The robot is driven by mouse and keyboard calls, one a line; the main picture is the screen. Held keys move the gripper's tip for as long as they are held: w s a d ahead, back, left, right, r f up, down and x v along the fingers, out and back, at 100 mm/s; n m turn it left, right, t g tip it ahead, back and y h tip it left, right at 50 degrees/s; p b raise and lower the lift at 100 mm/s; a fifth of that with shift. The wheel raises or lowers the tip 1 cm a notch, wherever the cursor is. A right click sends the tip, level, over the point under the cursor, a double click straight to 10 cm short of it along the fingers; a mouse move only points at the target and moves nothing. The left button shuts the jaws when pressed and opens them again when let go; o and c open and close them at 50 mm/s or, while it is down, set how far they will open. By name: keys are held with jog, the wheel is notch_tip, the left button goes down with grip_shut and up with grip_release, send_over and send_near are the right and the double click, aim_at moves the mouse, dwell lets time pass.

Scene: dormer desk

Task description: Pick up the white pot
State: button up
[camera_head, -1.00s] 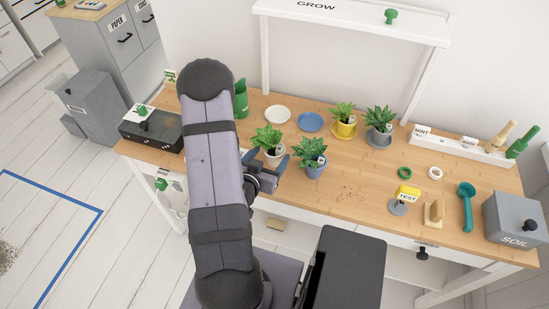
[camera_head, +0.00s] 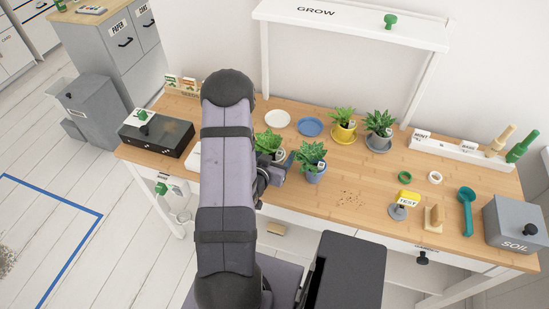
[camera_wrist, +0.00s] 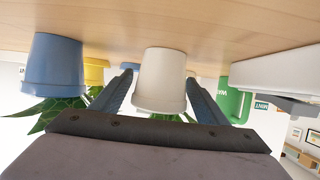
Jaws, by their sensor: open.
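The white pot (camera_wrist: 160,82) stands on the desk and appears upside down in the wrist view, as that camera is inverted. My gripper (camera_wrist: 160,76) is open, with one finger on each side of the pot. I see no clear contact between the fingers and the pot. In the head view, the pot's leafy plant (camera_head: 268,142) shows beside my arm, while my gripper (camera_head: 275,170) and arm mostly hide the pot itself.
A blue pot with a plant (camera_head: 312,160) stands close to the right of my gripper; the blue pot (camera_wrist: 53,65) is at left in the wrist view. A yellow pot (camera_head: 343,131) and a grey pot (camera_head: 379,140) stand behind. A green container (camera_wrist: 236,104) is near the right finger.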

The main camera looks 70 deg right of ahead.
jog(key=shift+d+f, duration=0.25)
jog(key=shift+d, duration=0.3)
jog(key=c, duration=1.2)
jog(key=shift+r, duration=0.25)
jog(key=shift+r, duration=4.8)
